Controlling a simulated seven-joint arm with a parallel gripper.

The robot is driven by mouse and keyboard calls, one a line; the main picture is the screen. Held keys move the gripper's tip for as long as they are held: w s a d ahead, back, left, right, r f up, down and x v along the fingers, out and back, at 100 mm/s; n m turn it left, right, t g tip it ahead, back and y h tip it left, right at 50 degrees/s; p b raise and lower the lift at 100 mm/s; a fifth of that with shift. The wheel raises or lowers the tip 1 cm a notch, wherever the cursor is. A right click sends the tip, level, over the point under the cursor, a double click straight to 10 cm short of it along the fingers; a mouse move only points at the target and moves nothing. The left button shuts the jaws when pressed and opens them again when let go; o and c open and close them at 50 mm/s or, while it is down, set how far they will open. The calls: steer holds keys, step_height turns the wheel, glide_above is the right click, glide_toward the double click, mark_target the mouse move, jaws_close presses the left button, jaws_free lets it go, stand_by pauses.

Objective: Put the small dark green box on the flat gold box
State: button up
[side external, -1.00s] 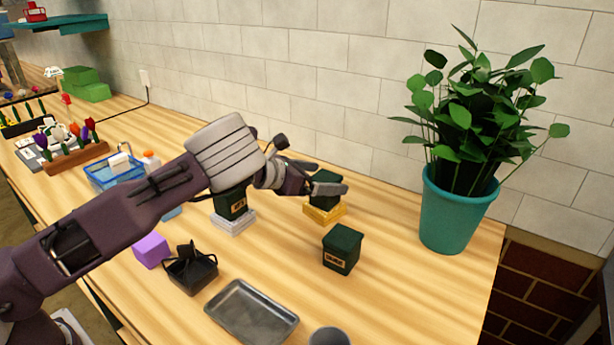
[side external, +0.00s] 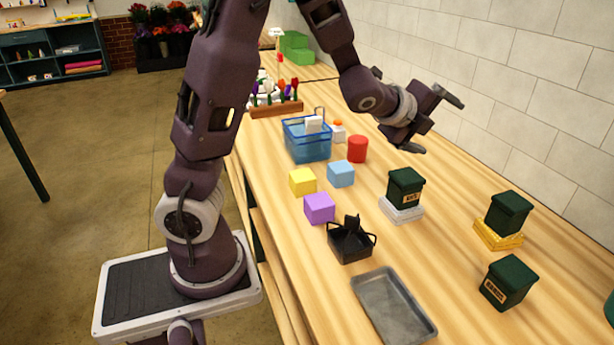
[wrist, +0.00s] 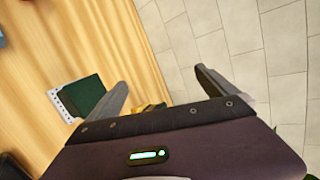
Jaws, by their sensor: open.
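Three dark green lidded boxes are in the side view. One dark green box (side external: 508,212) sits upright on the flat gold box (side external: 490,236), with the gold rim showing below. A second dark green box (side external: 405,187) stands on a flat white box (side external: 402,213). A third dark green box (side external: 507,283) with a label stands on bare table. They look close in size. My gripper (side external: 437,122) is open and empty, raised behind the second box, apart from all three. The wrist view shows my open fingers (wrist: 164,90) and a sliver of gold (wrist: 152,107) behind them.
A black basket (side external: 352,243), a grey metal tray (side external: 394,306), and purple, yellow and blue cubes stand toward the front of the table. A red cylinder (side external: 357,149) and a blue basket (side external: 307,142) are farther back. The tiled wall borders the table on the right.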

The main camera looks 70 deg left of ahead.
steer(key=s+d+n+g, duration=0.2)
steer(key=s+n, duration=0.4)
steer(key=s, duration=0.5)
steer(key=s+d+r+n+g+h, duration=0.1)
steer(key=s+d+n, duration=0.4)
steer(key=s, duration=0.6)
steer(key=s+d+r+n+g+h, duration=0.1)
steer(key=s+d+n+g, duration=0.2)
steer(key=s+n, duration=0.4)
steer(key=s+d, duration=0.1)
steer(key=s, duration=0.3)
steer(key=shift+s+n+g, duration=0.15)
steer(key=shift+n+g, duration=0.15)
steer(key=shift+g, duration=0.1)
